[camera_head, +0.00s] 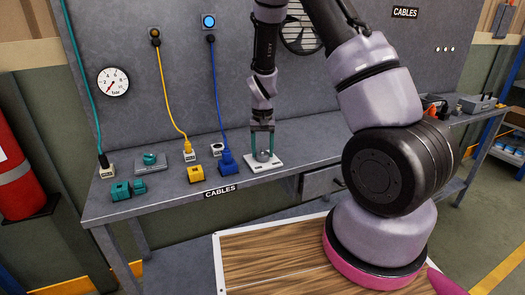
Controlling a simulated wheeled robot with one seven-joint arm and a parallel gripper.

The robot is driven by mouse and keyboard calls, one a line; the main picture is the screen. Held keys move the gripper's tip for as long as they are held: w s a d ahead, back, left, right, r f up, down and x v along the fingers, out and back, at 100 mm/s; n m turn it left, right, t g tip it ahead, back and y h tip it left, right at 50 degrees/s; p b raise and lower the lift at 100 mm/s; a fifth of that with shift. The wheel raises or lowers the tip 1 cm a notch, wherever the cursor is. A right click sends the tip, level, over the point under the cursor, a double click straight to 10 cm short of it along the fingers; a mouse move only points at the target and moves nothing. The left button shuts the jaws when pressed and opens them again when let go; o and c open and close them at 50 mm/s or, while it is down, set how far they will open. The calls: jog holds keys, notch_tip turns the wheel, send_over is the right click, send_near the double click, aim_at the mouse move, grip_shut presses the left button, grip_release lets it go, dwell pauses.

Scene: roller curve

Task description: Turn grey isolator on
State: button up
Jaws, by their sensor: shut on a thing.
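The grey isolator (264,158) is a round grey knob on a white base plate (252,167), on the bench right of the blue plug. My gripper (262,151) points straight down over it, with its teal fingers shut on the grey knob, one on either side. The fingers hide part of the knob, and I cannot tell which way its handle is turned.
A yellow connector (195,174), a teal connector (121,191) and a grey box with a teal knob (150,161) lie farther left. A pressure gauge (114,82) hangs behind.

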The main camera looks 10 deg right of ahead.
aim_at(263, 151)
jog(key=shift+m, duration=1.9)
jog(key=o, duration=1.4)
notch_tip(263, 151, up, 11)
jog(key=shift+f, duration=0.1)
